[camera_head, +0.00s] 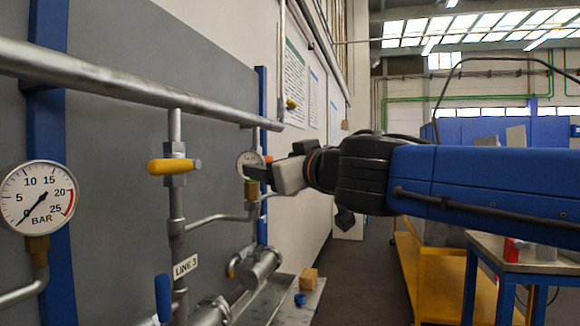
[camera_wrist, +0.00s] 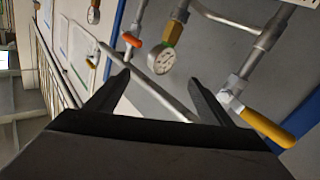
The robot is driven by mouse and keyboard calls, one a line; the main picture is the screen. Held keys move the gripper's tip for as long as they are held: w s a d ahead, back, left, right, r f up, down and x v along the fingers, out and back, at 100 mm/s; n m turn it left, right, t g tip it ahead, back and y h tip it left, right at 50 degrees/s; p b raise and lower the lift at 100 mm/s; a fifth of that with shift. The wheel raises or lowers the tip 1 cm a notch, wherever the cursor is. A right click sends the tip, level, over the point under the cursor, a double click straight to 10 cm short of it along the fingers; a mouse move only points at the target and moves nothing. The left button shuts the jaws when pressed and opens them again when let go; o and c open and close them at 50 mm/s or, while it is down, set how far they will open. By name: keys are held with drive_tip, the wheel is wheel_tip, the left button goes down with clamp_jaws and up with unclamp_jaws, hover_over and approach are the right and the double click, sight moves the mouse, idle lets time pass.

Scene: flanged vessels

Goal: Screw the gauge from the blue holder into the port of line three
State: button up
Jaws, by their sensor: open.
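A round gauge (camera_head: 246,160) with a brass fitting (camera_head: 251,190) stands upright on the branch pipe that comes off the line with the "LINE 3" label (camera_head: 185,266). How tightly it is seated cannot be told. My gripper (camera_head: 262,174) is just right of this gauge and partly covers it. In the wrist view the gauge (camera_wrist: 162,60) appears upside down, beyond and between the open fingertips of my gripper (camera_wrist: 158,80), apart from them. A small blue round piece (camera_head: 300,299), possibly the blue holder, sits on the grey ledge, with no gauge visible in it.
Line three's yellow valve handle (camera_head: 170,166) is left of the gauge. Another gauge (camera_head: 38,197) stands at far left. A blue handle (camera_head: 163,298) is lower left. A wooden block (camera_head: 309,278) lies on the ledge. A table (camera_head: 525,257) stands at right.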

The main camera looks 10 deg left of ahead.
drive_tip(key=shift+w+d+f+n+g+y, duration=0.1)
drive_tip(key=shift+w+d+n+g+y, duration=0.05)
drive_tip(key=shift+d+n+g+y, duration=0.4)
drive_tip(key=shift+w+d+f+n+g+y, duration=0.1)
drive_tip(key=shift+d+n+g+y, duration=0.25)
drive_tip(key=shift+d+g, duration=0.4)
